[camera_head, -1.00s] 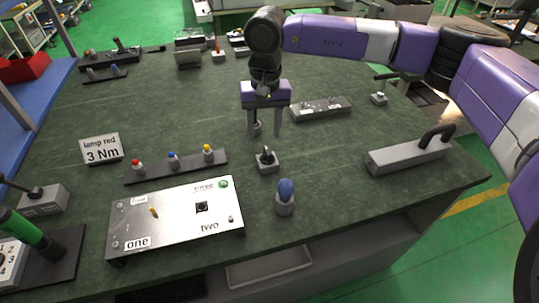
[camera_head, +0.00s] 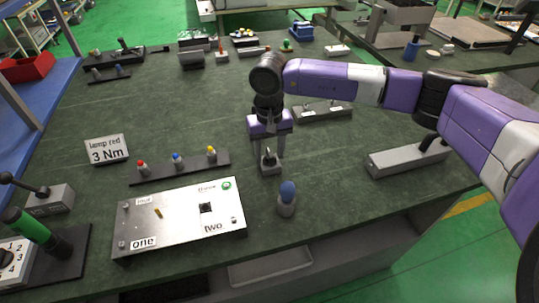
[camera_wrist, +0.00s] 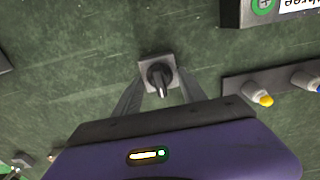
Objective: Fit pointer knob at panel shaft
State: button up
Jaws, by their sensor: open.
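The black pointer knob (camera_head: 268,158) sits on a small grey square block on the green bench top. In the wrist view the knob (camera_wrist: 160,80) is seen from above, its pointer towards my gripper. My gripper (camera_head: 268,160) is open, pointing down, its fingers at either side of the knob; in the wrist view the fingers (camera_wrist: 160,100) reach towards the block. I cannot tell whether they touch it. The silver panel (camera_head: 180,215) lies to the left and nearer, with labels, a brass-coloured pin (camera_head: 158,212), a black square (camera_head: 206,208) and a small shaft (camera_head: 234,220).
A rack (camera_head: 150,174) of red, blue and yellow-tipped pieces stands behind the panel, with a "lamp red 3 Nm" sign (camera_head: 107,149) beyond. A blue-topped piece (camera_head: 287,195) stands right of the panel. A grey block with a black handle (camera_head: 405,158) is at right.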

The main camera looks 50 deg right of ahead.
jog(key=shift+c, duration=0.2)
grip_shut()
